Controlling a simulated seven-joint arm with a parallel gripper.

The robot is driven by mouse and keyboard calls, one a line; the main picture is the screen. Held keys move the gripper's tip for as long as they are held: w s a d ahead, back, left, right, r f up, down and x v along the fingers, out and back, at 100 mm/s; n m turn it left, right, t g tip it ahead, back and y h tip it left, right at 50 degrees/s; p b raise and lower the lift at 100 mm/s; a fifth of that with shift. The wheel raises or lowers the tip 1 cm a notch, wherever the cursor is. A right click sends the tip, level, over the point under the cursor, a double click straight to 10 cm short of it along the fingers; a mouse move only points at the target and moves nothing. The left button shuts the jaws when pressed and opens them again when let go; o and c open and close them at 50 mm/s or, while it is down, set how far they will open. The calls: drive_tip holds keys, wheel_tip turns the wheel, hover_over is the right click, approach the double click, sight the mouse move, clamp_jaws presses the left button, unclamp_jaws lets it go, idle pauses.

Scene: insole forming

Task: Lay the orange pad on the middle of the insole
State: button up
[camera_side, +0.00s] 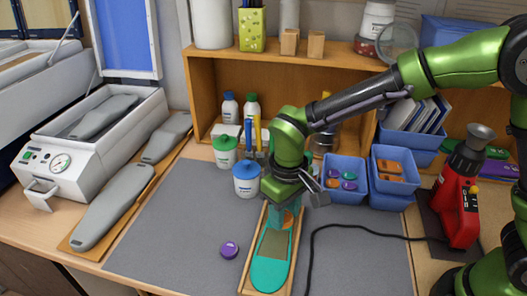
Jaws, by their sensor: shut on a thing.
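The insole (270,275) is teal and lies lengthwise in a narrow wooden tray (242,288) at the front middle of the mat. A flat olive-brown patch (274,243) covers part of its middle. My gripper (288,208) points down over the far end of the insole and is shut on the orange pad (288,219). The pad shows as a small orange piece beyond the olive patch. The gripper hides part of the pad and the insole's far end. I cannot tell whether the pad touches the insole.
A purple round pad (229,249) lies on the grey mat left of the tray. Blue bins (345,181) with pads stand at back right. White jars (246,180) stand behind left. A black cable (365,228) crosses the mat to a red tool (458,205).

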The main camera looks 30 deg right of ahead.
wheel_tip(320, 180, up, 7)
hover_over(276, 243)
drive_tip(key=shift+w+a+f, duration=0.1)
drive_tip(key=shift+w+f, duration=0.05)
drive_tip(key=shift+w, duration=0.1)
drive_tip(key=shift+s+r, duration=0.15)
drive_tip(key=shift+r, duration=0.1)
drive_tip(key=shift+s+f, duration=0.1)
drive_tip(key=shift+f, duration=6.5)
drive_tip(key=shift+f, duration=0.25)
drive_tip(key=o, duration=1.5)
